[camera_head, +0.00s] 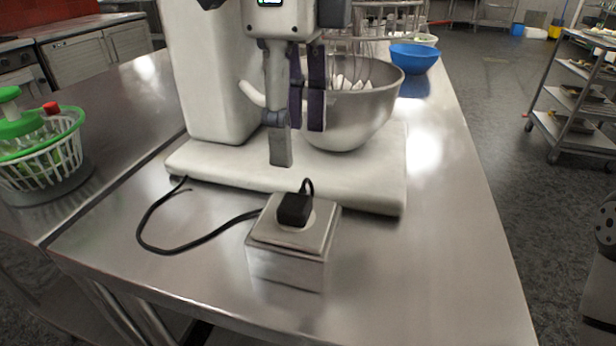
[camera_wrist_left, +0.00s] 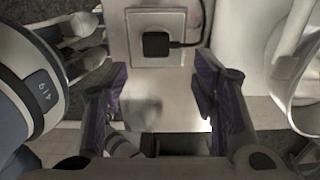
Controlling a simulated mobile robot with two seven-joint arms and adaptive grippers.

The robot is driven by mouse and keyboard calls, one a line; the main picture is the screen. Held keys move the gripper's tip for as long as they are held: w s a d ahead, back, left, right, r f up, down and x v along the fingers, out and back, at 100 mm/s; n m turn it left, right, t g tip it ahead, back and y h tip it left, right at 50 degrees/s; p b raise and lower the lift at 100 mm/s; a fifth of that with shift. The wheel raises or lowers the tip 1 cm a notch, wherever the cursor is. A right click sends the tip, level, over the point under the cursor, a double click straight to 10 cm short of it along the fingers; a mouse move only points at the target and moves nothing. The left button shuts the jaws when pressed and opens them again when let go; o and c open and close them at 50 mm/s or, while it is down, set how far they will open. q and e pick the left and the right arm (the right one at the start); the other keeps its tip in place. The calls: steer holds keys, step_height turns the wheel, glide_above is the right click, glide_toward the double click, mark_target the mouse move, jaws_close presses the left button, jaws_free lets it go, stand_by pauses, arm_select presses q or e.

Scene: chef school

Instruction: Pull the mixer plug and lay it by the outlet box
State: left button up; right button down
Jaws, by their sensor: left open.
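The black mixer plug (camera_head: 294,209) sits in the top of the square metal outlet box (camera_head: 290,266) on the steel table. Its black cord (camera_head: 190,243) curves left and back to the white mixer base (camera_head: 300,172). My left gripper (camera_head: 301,128) is open and empty, raised in front of the mixer bowl, above and behind the plug in the head view. In the left wrist view, the plug (camera_wrist_left: 156,43) and outlet box (camera_wrist_left: 152,20) lie beyond the open purple-padded fingers (camera_wrist_left: 162,85), apart from them. My right gripper does not show.
The mixer with its steel bowl (camera_head: 360,115) fills the table behind the box. A blue bowl (camera_head: 413,58) stands farther back. A white-and-green basket (camera_head: 40,160) stands at the left. The table is clear to the box's right and front. A shelf rack (camera_head: 575,100) stands at right.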

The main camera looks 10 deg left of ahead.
mark_target(294, 202)
arm_select(q)
steer(key=shift+s, duration=0.45)
steer(key=shift+w+f, duration=0.15)
steer(key=shift+f, duration=4.35)
jaws_close()
steer(key=shift+r, duration=3)
